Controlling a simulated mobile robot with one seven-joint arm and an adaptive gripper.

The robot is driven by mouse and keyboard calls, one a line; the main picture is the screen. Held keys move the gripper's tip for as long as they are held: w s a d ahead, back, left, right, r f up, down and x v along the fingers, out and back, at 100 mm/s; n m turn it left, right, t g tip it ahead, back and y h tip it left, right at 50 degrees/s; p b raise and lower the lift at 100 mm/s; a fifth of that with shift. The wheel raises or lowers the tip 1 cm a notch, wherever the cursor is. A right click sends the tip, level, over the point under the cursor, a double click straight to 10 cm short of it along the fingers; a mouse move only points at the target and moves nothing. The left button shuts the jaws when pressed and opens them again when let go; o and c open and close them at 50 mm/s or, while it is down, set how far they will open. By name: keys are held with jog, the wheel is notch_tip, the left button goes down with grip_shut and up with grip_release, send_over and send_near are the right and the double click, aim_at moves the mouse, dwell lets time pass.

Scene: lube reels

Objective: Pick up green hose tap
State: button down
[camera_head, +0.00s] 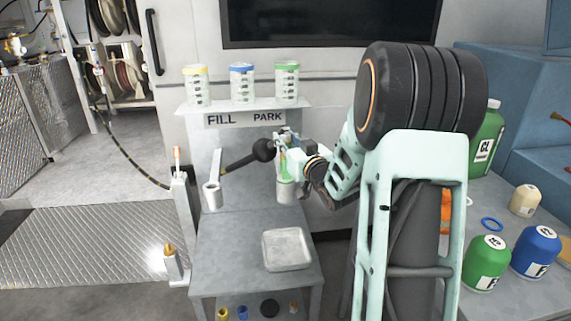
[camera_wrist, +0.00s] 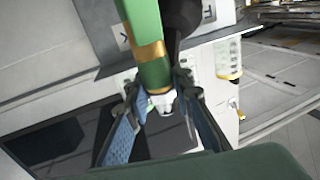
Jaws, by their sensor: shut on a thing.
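The green hose tap (camera_wrist: 148,45) is a green cylinder with a gold band; in the wrist view it lies between my fingertips. My gripper (camera_wrist: 158,90) is shut on it, one blue-padded finger on each side. In the head view my gripper (camera_head: 285,147) is under the PARK label, and the green of the tap (camera_head: 283,164) partly shows there. The tap is at the mouth of the right metal cup holder (camera_head: 286,194); I cannot tell whether its lower end is still inside. A dark hose with a black ball (camera_head: 263,150) reaches the tap.
Yellow-, blue- and green-lidded jars (camera_head: 242,83) stand on the shelf above. A second metal cup (camera_head: 212,196) is at the left. A metal tray (camera_head: 286,249) lies on the grey bench. Green and blue bottles (camera_head: 536,251) stand on the right counter.

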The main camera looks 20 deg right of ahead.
jog(key=shift+r, duration=0.1)
notch_tip(320, 180, up, 10)
jog(key=p, duration=0.3)
dwell(0.4)
